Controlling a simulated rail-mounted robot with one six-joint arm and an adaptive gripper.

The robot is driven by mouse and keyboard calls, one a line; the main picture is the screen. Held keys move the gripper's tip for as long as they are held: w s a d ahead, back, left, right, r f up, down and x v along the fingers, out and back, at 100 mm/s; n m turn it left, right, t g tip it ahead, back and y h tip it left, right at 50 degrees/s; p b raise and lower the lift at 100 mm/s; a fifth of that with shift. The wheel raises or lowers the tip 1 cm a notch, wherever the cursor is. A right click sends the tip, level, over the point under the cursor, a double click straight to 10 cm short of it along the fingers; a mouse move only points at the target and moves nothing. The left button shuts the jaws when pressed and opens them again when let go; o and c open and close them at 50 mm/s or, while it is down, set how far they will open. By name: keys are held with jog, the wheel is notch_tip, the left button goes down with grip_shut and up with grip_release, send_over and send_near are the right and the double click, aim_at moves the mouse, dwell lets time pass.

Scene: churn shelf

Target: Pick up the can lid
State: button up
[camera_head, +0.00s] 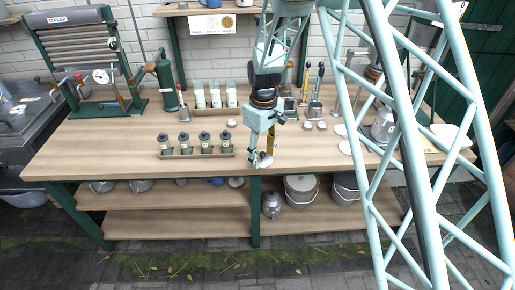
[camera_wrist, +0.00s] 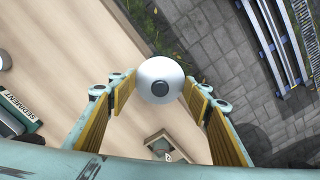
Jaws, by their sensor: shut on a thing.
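The can lid (camera_wrist: 150,72) is a round, pale disc with a dark knob at its centre. In the wrist view it sits between the yellow-lined fingers of my gripper (camera_wrist: 158,90), near their tips. My gripper is shut on it. In the head view my gripper (camera_head: 261,160) points down by the front edge of the wooden bench, and the lid (camera_head: 266,161) shows as a small pale shape at its fingertips. The exact gap between lid and bench top is hard to tell.
A wooden tray (camera_head: 197,155) with several dark-capped jars stands left of my gripper on the bench (camera_head: 110,145). Several white cylinders (camera_head: 215,97) stand behind. Small pale discs (camera_head: 308,126) and tools lie to the right. Below, the shelf (camera_head: 180,222) has a lidded bucket (camera_head: 301,190) beside it.

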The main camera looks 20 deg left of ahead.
aim_at(267, 165)
jog(key=shift+s+d+r, duration=0.15)
jog(key=shift+s+d, duration=1.05)
jog(key=shift+s, duration=0.15)
jog(key=w+d+f+m, duration=0.1)
jog(key=d+m, duration=0.5)
jog(key=d, duration=1.3)
jog(key=w+d+f+m, duration=0.1)
jog(key=d+f+m, duration=0.2)
jog(key=d, duration=1.6)
jog(key=m, duration=0.4)
jog(key=shift+f, duration=0.35)
jog(key=shift+w+d, duration=0.1)
jog(key=shift+w, duration=0.05)
